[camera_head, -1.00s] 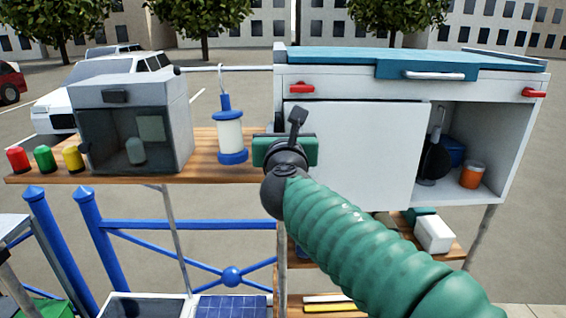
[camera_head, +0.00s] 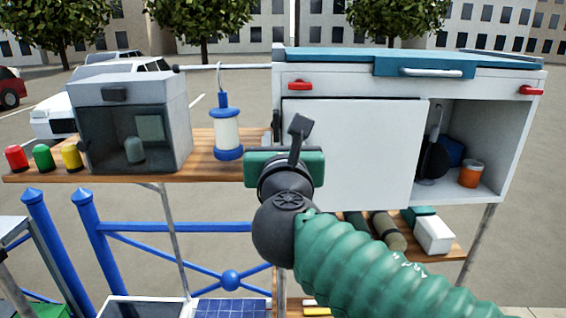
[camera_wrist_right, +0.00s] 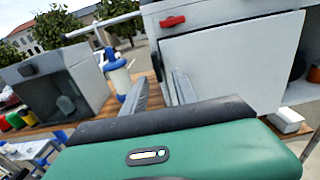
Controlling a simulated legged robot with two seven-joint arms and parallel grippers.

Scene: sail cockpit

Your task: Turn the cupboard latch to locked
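The white-grey cupboard (camera_head: 350,150) has two red latches on its upper front: a left latch (camera_head: 300,85) and a right latch (camera_head: 531,91). Both lie about level. The left latch also shows in the right wrist view (camera_wrist_right: 172,21). I cannot tell which one the task means. My right gripper (camera_head: 290,128) is in front of the cupboard's left edge, below the left latch and not touching it. In the right wrist view its two fingers (camera_wrist_right: 162,82) stand apart with nothing between them. My left gripper is not in view.
A blue-and-white lantern (camera_head: 227,133) hangs left of my right gripper, near a grey box oven (camera_head: 130,120) on the wooden shelf (camera_head: 205,160). A large white panel covers much of the cupboard front; an orange jar (camera_head: 471,174) stands in its open right part.

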